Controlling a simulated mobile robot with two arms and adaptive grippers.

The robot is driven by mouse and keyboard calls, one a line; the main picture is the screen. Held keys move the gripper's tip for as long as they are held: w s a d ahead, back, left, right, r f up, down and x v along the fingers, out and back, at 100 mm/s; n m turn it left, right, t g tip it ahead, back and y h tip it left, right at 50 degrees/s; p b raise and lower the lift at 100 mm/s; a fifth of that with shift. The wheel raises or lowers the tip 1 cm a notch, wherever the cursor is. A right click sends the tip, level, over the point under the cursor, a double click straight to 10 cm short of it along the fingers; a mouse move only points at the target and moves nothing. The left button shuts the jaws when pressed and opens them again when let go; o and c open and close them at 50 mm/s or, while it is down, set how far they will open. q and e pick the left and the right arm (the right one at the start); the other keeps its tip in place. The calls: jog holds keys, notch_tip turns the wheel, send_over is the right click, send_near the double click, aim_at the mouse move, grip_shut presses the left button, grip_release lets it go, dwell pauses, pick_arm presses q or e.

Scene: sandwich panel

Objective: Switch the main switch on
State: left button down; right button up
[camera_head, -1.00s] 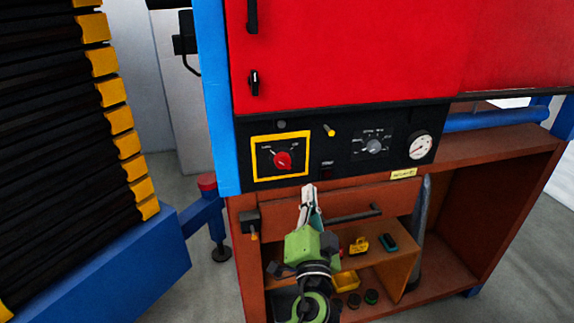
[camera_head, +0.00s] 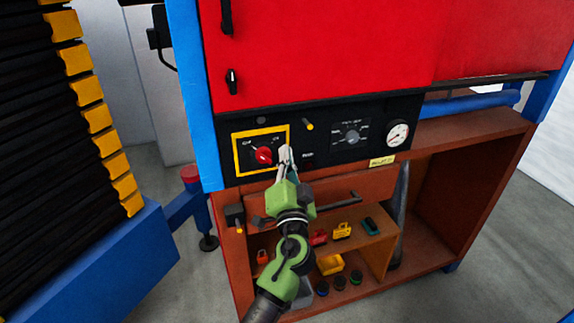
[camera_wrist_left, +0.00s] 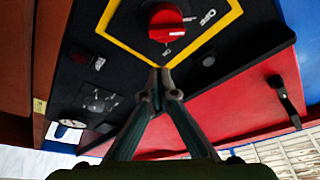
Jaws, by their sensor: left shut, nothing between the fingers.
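The main switch (camera_head: 264,155) is a red rotary knob inside a yellow square frame (camera_head: 236,171) on the black control panel (camera_head: 330,115). In the left wrist view the red knob (camera_wrist_left: 171,22) is at the top, with white lettering "OFF" and "ON" beside it. My left gripper (camera_head: 285,150) is shut and empty, its fingertips just to the right of the knob in the head view. In the left wrist view its closed fingertips (camera_wrist_left: 160,75) lie below the knob in the picture. I cannot tell whether they touch the panel. My right gripper is not in view.
A red cabinet door (camera_head: 330,50) with black handles is above the panel. A second dial (camera_head: 352,137) and a round gauge (camera_head: 397,134) are to the right. An open brown shelf (camera_head: 430,240) below holds small coloured items. A blue post (camera_head: 196,95) stands at left.

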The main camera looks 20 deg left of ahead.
aim_at(264, 156)
pick_arm(q)
jog(key=shift+x, duration=1.1)
jog(key=shift+s+a+f, duration=0.4)
jog(key=shift+f, duration=0.15)
jog(key=shift+s+a+f, duration=0.35)
jog(key=shift+a+f, duration=0.05)
jog(key=shift+f, duration=0.15)
jog(key=shift+s+a+f, duration=0.35)
jog(key=shift+w+f, duration=0.1)
jog(key=shift+w, duration=0.05)
